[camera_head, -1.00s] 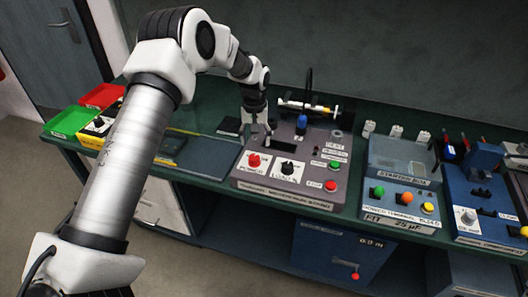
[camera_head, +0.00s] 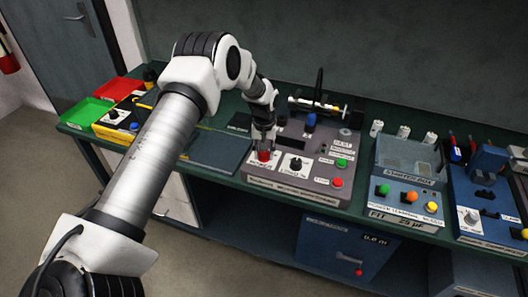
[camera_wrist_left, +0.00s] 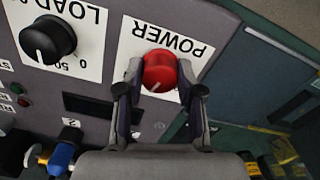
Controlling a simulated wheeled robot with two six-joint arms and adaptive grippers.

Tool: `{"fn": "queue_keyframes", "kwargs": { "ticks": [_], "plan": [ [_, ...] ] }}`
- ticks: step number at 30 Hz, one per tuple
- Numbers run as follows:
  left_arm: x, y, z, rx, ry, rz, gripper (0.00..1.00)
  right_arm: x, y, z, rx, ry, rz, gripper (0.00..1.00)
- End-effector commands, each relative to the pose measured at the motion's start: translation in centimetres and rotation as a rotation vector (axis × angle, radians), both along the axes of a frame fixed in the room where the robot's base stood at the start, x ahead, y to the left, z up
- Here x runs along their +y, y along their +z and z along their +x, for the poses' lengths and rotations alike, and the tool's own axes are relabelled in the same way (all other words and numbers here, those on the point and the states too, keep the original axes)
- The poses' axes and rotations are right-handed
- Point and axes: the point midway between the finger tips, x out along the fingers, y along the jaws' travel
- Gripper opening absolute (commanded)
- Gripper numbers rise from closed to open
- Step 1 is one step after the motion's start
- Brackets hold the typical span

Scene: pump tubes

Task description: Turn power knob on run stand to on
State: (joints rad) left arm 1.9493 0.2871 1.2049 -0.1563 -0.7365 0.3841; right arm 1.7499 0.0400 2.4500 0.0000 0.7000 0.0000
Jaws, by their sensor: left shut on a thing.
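The red power knob (camera_head: 264,156) is on the left of the sloped front panel of the grey run stand (camera_head: 318,190). In the left wrist view the red knob (camera_wrist_left: 159,72) sits on a white label reading POWER, which appears upside down. My left gripper (camera_head: 263,147) is at the knob from above, its two fingers (camera_wrist_left: 159,88) on either side of it, shut on it. The knob's white pointer line shows, slanting, near its lower edge. My right gripper is not in view.
The black LOAD knob (camera_head: 296,164) is beside the power knob. Green (camera_head: 341,163) and red (camera_head: 337,183) buttons are farther right. The starter box (camera_head: 402,190) stands right of the stand. A dark flat panel (camera_head: 217,150) lies to its left.

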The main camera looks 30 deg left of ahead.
Motion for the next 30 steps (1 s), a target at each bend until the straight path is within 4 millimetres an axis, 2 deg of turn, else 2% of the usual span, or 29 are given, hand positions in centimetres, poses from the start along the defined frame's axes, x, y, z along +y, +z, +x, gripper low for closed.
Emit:
{"fn": "queue_keyframes", "kwargs": {
  "ticks": [10,30],
  "plan": [
    [0.0,-0.3,0.0,-0.001,-0.070,0.001,0.02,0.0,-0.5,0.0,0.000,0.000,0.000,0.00],
    [0.0,-0.4,-0.1,0.002,-0.466,0.000,0.02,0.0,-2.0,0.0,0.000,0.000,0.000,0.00]
  ]
}}
